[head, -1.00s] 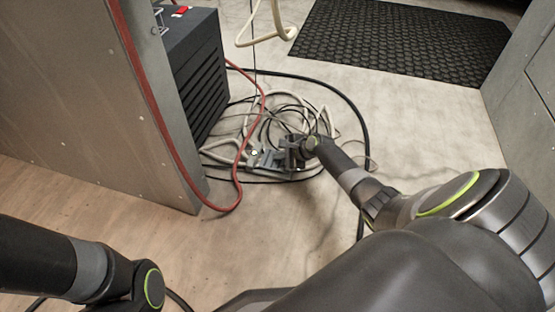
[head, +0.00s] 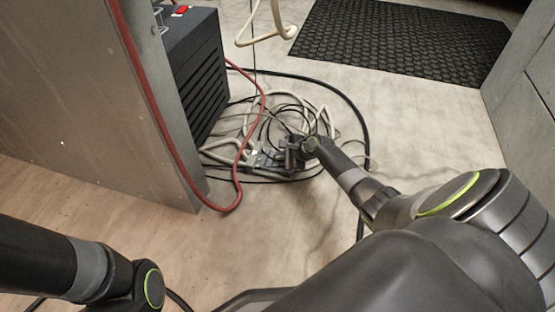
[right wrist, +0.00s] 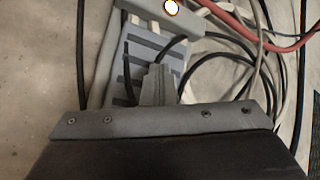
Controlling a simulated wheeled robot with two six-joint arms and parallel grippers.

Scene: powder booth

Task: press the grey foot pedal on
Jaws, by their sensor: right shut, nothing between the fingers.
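The grey foot pedal (head: 266,160) lies on the floor among tangled cables. In the right wrist view its ribbed plate (right wrist: 130,72) has dark stripes, and a small round lamp (right wrist: 171,7) at its far end looks bright white with an orange rim. My right gripper (head: 286,158) is down at the pedal's right side in the head view. In the right wrist view its shut, empty fingertips (right wrist: 157,84) lie over the ribbed plate; I cannot tell if they touch it. The gripper body hides the near part of the pedal. My left gripper is out of view.
Black and pale cables (head: 290,112) coil around the pedal, and a red hose (head: 240,172) loops close on its left. A dark vented box (head: 190,75) and a grey panel (head: 75,90) stand at left. A black mat (head: 400,40) lies beyond open floor.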

